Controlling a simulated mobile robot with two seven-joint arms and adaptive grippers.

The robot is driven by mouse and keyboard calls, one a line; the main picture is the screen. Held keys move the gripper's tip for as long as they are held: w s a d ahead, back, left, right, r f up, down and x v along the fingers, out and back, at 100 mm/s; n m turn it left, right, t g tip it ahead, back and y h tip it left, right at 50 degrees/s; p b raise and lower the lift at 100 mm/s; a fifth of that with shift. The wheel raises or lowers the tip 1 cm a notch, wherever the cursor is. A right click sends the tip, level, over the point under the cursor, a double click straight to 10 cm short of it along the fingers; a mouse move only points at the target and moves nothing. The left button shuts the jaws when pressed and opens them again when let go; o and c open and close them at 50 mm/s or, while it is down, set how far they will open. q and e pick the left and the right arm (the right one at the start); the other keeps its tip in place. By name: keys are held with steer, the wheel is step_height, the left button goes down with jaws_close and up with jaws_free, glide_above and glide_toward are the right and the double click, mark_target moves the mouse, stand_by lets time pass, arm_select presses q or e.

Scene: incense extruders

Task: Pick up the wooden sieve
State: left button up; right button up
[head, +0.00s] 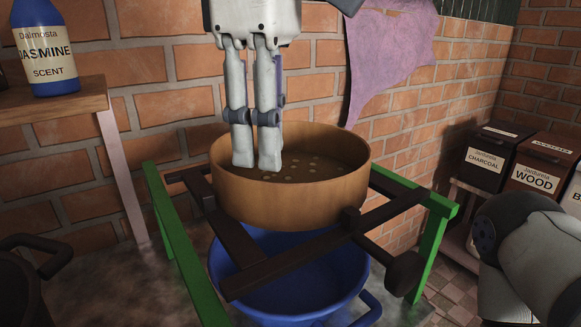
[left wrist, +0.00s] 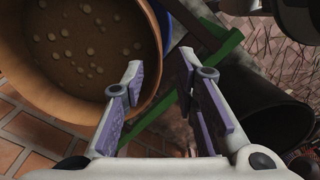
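The wooden sieve (head: 290,192) is a round, light-brown ring with a dark, holed bottom, resting on a dark wooden rack (head: 270,268) above a blue tub (head: 300,290). It also shows at the upper left of the left wrist view (left wrist: 75,95). My left gripper (head: 256,165) points down at the sieve's left part, its fingertips overlapping the inside in the head view. In the left wrist view my left gripper (left wrist: 158,68) is open, with the sieve's wall edge partly between its fingertips. I cannot tell whether they touch it. My right gripper is out of view.
A green frame (head: 180,240) carries the rack. A blue scent bottle (head: 45,50) stands on a shelf (head: 60,105) at the left. Boxes marked charcoal (head: 490,155) and wood (head: 540,165) stand at the right. A brick wall is close behind.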

mark_target(260, 180)
arm_select(q)
steer(key=f, duration=0.5)
steer(key=shift+w+a+f, duration=0.3)
steer(key=shift+w+a, duration=0.05)
steer(key=shift+a, duration=0.05)
steer(key=shift+f, duration=0.3)
jaws_close()
steer(key=shift+r, duration=0.15)
